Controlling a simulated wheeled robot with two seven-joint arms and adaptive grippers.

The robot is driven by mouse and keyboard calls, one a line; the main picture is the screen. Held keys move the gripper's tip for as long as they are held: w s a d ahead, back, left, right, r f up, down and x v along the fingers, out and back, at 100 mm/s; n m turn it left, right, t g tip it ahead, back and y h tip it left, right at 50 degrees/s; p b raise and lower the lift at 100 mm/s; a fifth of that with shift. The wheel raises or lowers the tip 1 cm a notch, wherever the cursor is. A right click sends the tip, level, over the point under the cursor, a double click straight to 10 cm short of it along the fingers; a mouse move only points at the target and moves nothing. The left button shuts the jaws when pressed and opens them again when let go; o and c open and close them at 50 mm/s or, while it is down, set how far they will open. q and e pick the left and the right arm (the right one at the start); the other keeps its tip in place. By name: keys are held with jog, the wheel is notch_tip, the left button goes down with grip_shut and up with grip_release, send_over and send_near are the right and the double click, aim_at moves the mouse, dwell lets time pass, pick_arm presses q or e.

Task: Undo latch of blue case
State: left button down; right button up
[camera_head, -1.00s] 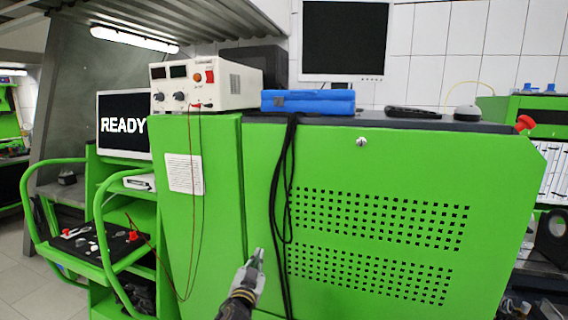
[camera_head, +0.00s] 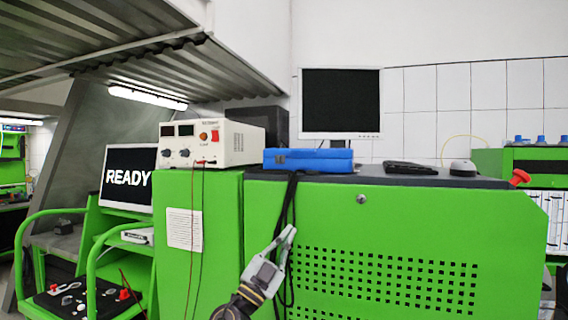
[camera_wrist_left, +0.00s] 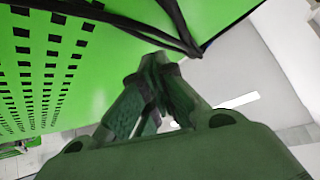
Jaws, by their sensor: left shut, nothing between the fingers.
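The blue case (camera_head: 308,160) lies flat and closed on top of the green cabinet, near its front edge. A small darker patch on its front left may be the latch; it is too small to tell. My left gripper (camera_head: 291,231) is below the case, in front of the cabinet's front face and beside the hanging black cables. It is shut and empty, with its fingers pointing up. In the left wrist view the closed fingers (camera_wrist_left: 156,62) show close to the black cable (camera_wrist_left: 130,22). The case is not visible there. My right gripper is in no view.
A white power supply (camera_head: 212,142) stands left of the case, with thin leads hanging down. A monitor (camera_head: 340,102) stands behind the case. A keyboard (camera_head: 410,168) and mouse (camera_head: 463,167) lie to the right. Black cables (camera_head: 286,205) hang over the cabinet front (camera_head: 400,225).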

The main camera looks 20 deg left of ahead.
pick_arm(q)
jog(key=s+d+r+m+g+h, duration=0.2)
jog(key=d+r+m+g+h, duration=0.4)
jog(key=r+m+g, duration=0.55)
jog(key=w+a+r+n+t+y, duration=0.1)
jog(key=a+r+n+t+y, duration=0.2)
jog(key=a+r+y, duration=0.4)
jog(key=a+t+y, duration=0.1)
jog(key=a+y, duration=0.1)
jog(key=y, duration=0.1)
jog(key=shift+w+t, duration=0.15)
jog(key=shift+t, duration=0.2)
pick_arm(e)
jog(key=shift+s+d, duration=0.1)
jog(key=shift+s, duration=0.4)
pick_arm(q)
jog(key=shift+w+d, duration=0.15)
